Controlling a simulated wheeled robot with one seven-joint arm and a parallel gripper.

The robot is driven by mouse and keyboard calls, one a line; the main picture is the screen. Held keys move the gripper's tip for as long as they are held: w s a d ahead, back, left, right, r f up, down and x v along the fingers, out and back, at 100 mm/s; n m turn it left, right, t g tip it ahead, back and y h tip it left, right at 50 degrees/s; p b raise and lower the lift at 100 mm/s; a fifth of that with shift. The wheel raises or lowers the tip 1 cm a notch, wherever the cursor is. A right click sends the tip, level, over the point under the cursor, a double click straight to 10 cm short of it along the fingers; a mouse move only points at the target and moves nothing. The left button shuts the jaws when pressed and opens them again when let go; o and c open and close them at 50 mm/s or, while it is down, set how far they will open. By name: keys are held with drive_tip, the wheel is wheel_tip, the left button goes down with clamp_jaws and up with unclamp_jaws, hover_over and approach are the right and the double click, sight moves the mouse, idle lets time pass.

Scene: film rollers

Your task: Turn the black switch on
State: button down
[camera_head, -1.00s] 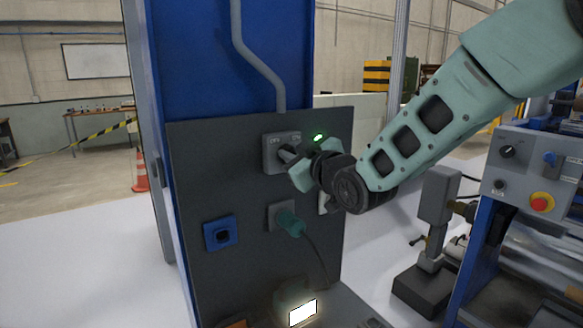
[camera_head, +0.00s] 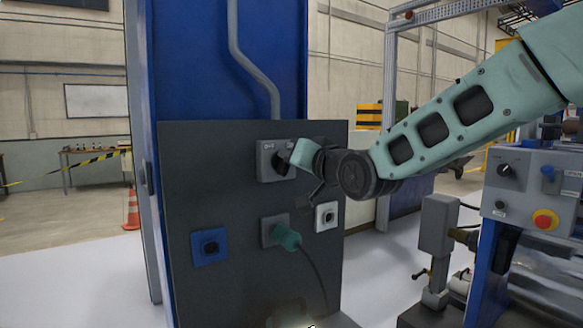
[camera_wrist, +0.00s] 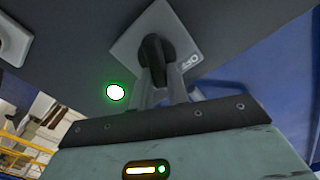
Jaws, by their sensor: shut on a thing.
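The black switch (camera_head: 280,165) is a dark knob on a grey square plate (camera_head: 266,170), mounted high on a dark grey panel. My gripper (camera_head: 287,161) reaches in from the right and is shut on the knob. In the wrist view the black switch (camera_wrist: 157,55) stands between my gripper's fingers (camera_wrist: 162,88).
Below the switch are a teal plug (camera_head: 285,238) with a hanging cable, a blue socket (camera_head: 209,246) and a white socket (camera_head: 327,216). A machine with a red button (camera_head: 545,219) stands at the right. An orange cone (camera_head: 133,208) is at the left.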

drive_tip(key=shift+w+d+f+m+b, duration=0.15)
drive_tip(key=shift+m+b, duration=0.2)
drive_tip(key=shift+m, duration=0.5)
drive_tip(key=shift+s+d+f+m+b, duration=0.1)
drive_tip(key=shift+m+b, duration=0.2)
drive_tip(key=shift+m, duration=0.55)
drive_tip(key=c, duration=1.4)
unclamp_jaws()
drive_tip(key=shift+o, duration=0.2)
drive_tip(key=b+v, duration=0.1)
drive_tip(key=v, duration=1.6)
drive_tip(key=shift+b, duration=0.35)
drive_tip(key=shift+d, duration=0.15)
